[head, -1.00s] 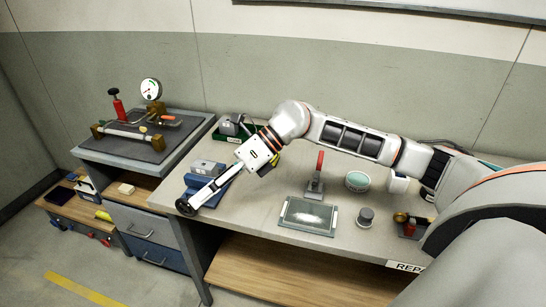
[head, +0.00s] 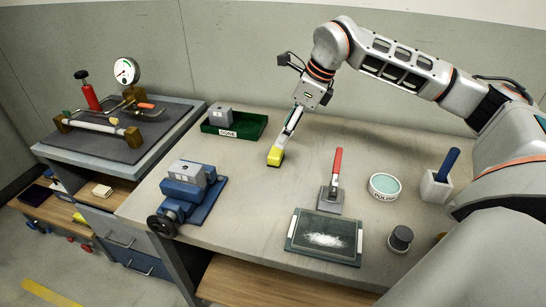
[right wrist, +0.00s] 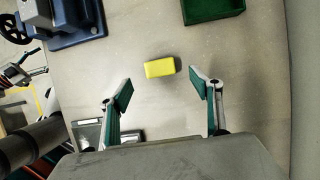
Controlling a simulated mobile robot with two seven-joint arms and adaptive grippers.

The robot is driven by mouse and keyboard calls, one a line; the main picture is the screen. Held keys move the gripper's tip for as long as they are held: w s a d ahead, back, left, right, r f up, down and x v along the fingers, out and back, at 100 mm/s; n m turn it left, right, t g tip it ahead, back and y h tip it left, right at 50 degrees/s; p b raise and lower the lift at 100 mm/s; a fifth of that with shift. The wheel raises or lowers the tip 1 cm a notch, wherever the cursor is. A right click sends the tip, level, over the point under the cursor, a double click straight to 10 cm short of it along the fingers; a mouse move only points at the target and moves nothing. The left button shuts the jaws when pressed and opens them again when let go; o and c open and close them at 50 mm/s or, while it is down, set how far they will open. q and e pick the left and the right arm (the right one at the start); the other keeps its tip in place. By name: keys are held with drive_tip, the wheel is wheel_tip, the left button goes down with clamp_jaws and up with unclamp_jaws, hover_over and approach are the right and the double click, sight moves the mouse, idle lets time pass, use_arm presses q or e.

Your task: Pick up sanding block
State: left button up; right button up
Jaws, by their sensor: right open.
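The sanding block appears to be the small yellow block (head: 276,157) lying on the grey bench top. It also shows in the right wrist view (right wrist: 160,68), just beyond the fingertips and roughly centred between them. My right gripper (head: 293,122) reaches down over the block from behind in the head view. In the right wrist view its two green-padded fingers (right wrist: 162,88) are spread apart with nothing between them. The block is not held. My left gripper is not in view.
A blue vise (head: 188,192) holds a grey block at the left. A green tray (head: 235,126) stands behind it. A red-handled tool (head: 334,181), a dark plate with white powder (head: 325,238) and a polish tin (head: 385,187) are to the right. Bare bench surrounds the yellow block.

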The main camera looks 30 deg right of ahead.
sight(277, 151)
drive_tip(key=shift+x, duration=1.4)
drive_tip(key=x, duration=0.2)
drive_tip(key=b+x, duration=0.1)
drive_tip(key=x, duration=0.1)
drive_tip(key=shift+s+d+f, duration=0.1)
drive_tip(key=shift+s+f, duration=0.15)
drive_tip(key=shift+s, duration=0.1)
drive_tip(key=shift+w+f, duration=0.2)
drive_tip(key=shift+f, duration=0.15)
drive_tip(key=shift+r, duration=0.15)
drive_tip(key=c, duration=1.2)
